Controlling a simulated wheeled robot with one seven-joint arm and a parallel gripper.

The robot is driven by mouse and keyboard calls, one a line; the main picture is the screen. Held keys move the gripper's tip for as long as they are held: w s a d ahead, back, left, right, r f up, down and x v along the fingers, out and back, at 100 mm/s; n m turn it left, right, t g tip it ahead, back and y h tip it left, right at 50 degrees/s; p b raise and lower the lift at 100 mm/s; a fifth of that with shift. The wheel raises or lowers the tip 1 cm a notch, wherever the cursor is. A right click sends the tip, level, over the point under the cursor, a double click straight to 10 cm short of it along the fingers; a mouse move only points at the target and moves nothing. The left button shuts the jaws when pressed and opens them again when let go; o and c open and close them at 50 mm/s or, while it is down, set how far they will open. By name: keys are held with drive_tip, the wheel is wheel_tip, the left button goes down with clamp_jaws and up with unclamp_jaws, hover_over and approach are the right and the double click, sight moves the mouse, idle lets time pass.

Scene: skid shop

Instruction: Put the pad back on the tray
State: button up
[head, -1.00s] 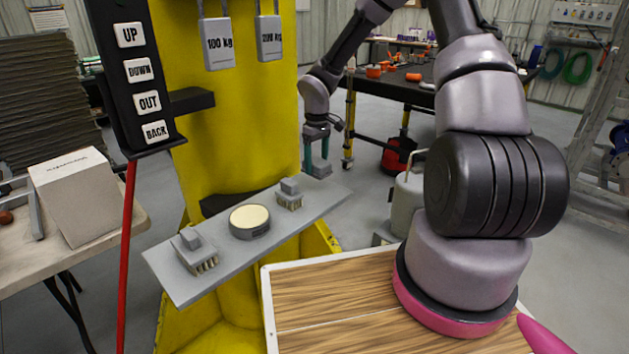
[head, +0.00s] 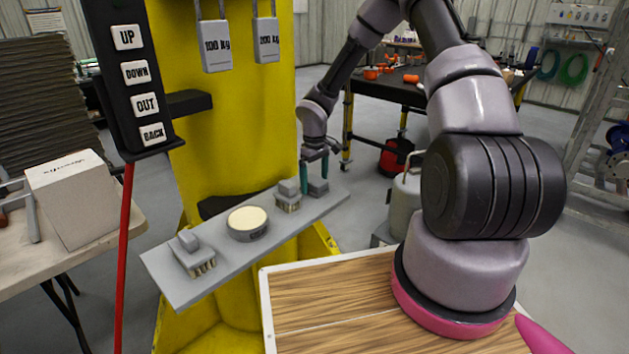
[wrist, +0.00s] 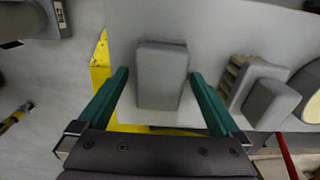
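The pad, a plain grey block (head: 318,188), is at the right end of the long grey tray (head: 228,262). It appears to rest on the tray, though I cannot see its underside. My gripper (head: 315,182) is around the pad from above. In the wrist view the two green fingers of my gripper (wrist: 160,80) stand on either side of the pad (wrist: 161,75), with a visible gap on each side. The gripper is open. The tray (wrist: 215,40) shows beneath and around the pad in that view.
A brush-like grey block (head: 288,195) stands just left of the pad, close to my finger. A round cream-topped piece (head: 247,222) and another brush-like block (head: 193,253) sit farther left. The yellow column (head: 225,130) rises behind the tray.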

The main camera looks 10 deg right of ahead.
drive_tip(key=shift+r, duration=0.1)
wheel_tip(320, 180, up, 12)
wheel_tip(320, 180, up, 20)
drive_tip(key=m+t+h, duration=0.1)
drive_tip(key=m+t, duration=0.2)
drive_tip(key=m, duration=0.2)
hover_over(315, 179)
drive_tip(key=s+d, duration=0.5)
drive_tip(key=s, duration=0.6)
drive_tip(key=s+r+m+t+y, duration=0.1)
drive_tip(key=s+r+m+t, duration=0.1)
drive_tip(key=s+r, duration=0.3)
drive_tip(key=s+r+m+t+y, duration=0.2)
drive_tip(key=s+r+m, duration=0.2)
drive_tip(key=s, duration=0.7)
drive_tip(key=shift+s+d+r, duration=0.15)
drive_tip(key=shift+d+r, duration=0.1)
drive_tip(key=shift+r, duration=0.5)
